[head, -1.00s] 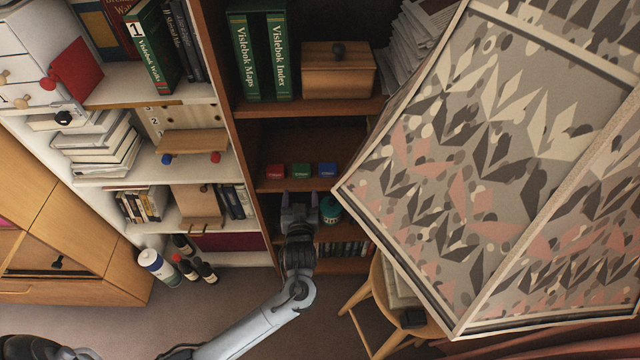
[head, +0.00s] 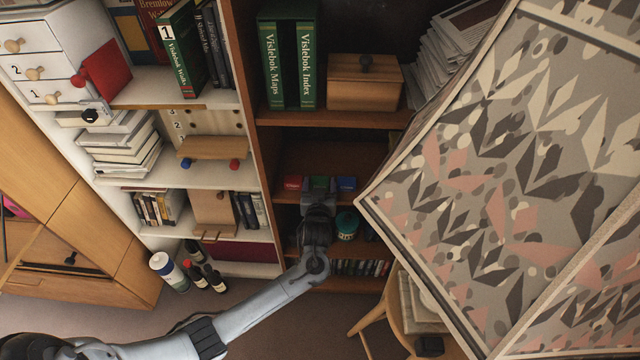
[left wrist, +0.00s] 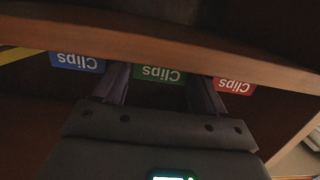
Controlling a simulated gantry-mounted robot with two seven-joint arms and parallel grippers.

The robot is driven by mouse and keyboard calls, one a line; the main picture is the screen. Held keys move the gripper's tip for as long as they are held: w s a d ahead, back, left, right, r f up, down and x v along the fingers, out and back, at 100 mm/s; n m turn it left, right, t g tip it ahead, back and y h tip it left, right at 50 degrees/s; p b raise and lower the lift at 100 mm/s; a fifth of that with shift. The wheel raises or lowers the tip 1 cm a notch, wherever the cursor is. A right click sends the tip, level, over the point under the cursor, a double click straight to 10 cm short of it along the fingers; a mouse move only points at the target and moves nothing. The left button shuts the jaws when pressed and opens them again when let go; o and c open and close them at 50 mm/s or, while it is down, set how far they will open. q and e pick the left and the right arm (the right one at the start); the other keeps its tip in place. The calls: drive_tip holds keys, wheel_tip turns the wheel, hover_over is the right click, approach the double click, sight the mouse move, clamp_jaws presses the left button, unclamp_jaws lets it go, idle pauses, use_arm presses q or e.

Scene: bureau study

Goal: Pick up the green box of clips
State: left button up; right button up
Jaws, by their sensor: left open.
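The green box of clips (head: 319,183) stands on a brown shelf, between a red box (head: 292,183) and a blue box (head: 346,184). My left gripper (head: 318,193) is open in front of it and covers its lower part in the head view. In the left wrist view the green box (left wrist: 160,75) lies between the two open fingers (left wrist: 161,84), with the blue box (left wrist: 78,62) to the left and the red box (left wrist: 234,86) to the right. I cannot tell how deep the fingers reach past its sides. My right gripper is not in view.
A brown shelf edge (left wrist: 200,52) crosses the left wrist view close to the boxes and fingers. A teal round container (head: 347,225) stands on the shelf below, right of my wrist. A large patterned panel (head: 500,180) fills the right side.

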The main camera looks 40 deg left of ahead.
use_arm(q)
drive_tip(key=shift+x, duration=1.05)
drive_tip(key=c, duration=0.7)
drive_tip(key=shift+c, duration=0.2)
drive_tip(key=shift+r, duration=0.15)
